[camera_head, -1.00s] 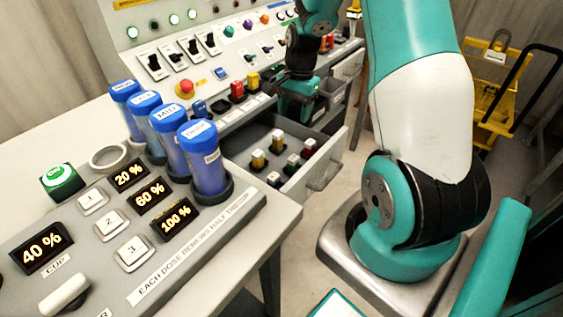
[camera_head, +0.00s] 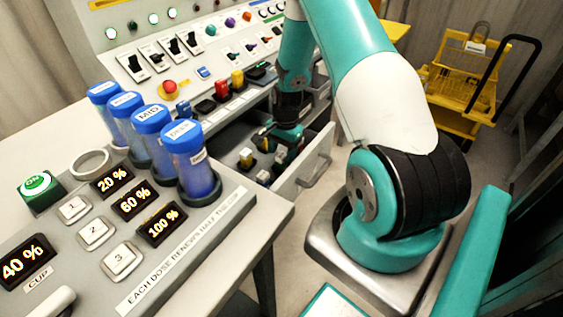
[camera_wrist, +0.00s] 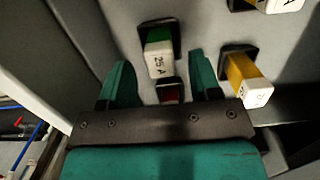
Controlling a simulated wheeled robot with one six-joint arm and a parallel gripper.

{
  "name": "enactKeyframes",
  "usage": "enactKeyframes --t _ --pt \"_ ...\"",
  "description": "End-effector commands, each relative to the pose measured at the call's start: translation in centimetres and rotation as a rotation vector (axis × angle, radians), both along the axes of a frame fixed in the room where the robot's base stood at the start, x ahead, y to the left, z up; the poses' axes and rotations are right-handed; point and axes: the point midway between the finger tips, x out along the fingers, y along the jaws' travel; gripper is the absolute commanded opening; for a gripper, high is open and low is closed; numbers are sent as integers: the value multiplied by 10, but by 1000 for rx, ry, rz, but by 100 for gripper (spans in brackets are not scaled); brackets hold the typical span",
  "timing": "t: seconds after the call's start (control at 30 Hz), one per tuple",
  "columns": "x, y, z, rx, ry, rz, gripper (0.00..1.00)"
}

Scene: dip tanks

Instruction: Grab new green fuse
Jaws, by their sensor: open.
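The green fuse (camera_wrist: 158,50) stands in a dark socket on the drawer floor, with a white cap marked 25 A. In the wrist view, my gripper (camera_wrist: 160,68) is open, with one teal finger on each side of the gap and the green fuse's cap between and slightly beyond the tips. I cannot tell whether the fingers are level with it. A yellow fuse (camera_wrist: 245,80) stands right of the right finger. In the head view, my gripper (camera_head: 283,136) is down at the open drawer and hides part of it.
The drawer's front wall (camera_head: 305,168) borders the space around my gripper. Another yellow fuse (camera_head: 246,157) shows in the drawer. Red (camera_head: 222,88) and yellow (camera_head: 237,78) fuses sit on the panel above. Blue-capped cylinders (camera_head: 183,140) stand on the console to the left.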

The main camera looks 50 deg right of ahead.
Motion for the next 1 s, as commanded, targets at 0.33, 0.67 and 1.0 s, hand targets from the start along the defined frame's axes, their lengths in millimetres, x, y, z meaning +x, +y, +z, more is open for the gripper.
enactKeyframes --t 0.33,0.67,1.0 --pt "0 3 -34 0 0 1 57" --pt "0 3 -33 0 0 1 16" --pt "0 3 -32 0 0 1 3"
